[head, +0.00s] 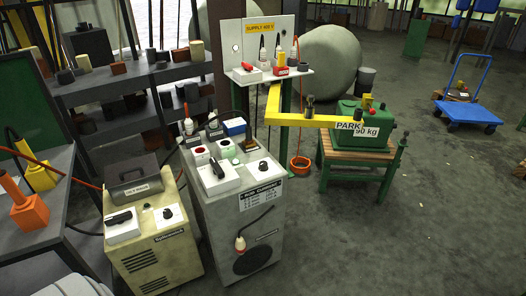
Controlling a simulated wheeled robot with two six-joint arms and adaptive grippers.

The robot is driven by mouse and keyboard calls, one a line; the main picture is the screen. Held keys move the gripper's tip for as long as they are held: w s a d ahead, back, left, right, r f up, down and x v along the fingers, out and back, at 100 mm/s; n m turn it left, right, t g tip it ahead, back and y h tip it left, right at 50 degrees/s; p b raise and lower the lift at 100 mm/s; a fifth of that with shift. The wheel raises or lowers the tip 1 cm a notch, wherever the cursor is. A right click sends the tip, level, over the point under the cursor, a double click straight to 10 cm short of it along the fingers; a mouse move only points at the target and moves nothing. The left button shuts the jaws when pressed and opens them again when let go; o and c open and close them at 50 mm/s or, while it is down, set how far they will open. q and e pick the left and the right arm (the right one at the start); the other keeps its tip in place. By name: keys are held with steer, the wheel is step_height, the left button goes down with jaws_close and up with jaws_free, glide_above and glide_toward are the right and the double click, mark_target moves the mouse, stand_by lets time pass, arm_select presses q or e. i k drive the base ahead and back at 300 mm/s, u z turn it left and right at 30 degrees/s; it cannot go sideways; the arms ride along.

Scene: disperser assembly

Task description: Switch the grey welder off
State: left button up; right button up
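The grey welder (215,235) stands upright in the middle of the head view, a tall cabinet with a plate of printed text and a dark round grille on its front. On its sloped top is a white switch box with a black lever (217,169); the lever is tilted, and I cannot tell which position it marks. Beside it is a white box with a black round knob (263,167). Behind these are a red round part (200,150) and a dark green one (226,143).
A beige welder (155,250) with its own black lever (119,218) stands close at the left. A yellow arm marked PARK (310,121) reaches right from the supply panel (262,45). A green box (360,140) sits on a wooden stand.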

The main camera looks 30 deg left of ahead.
mark_target(218, 170)
steer(key=u, duration=0.35)
steer(key=i, duration=0.9)
steer(key=u, duration=0.75)
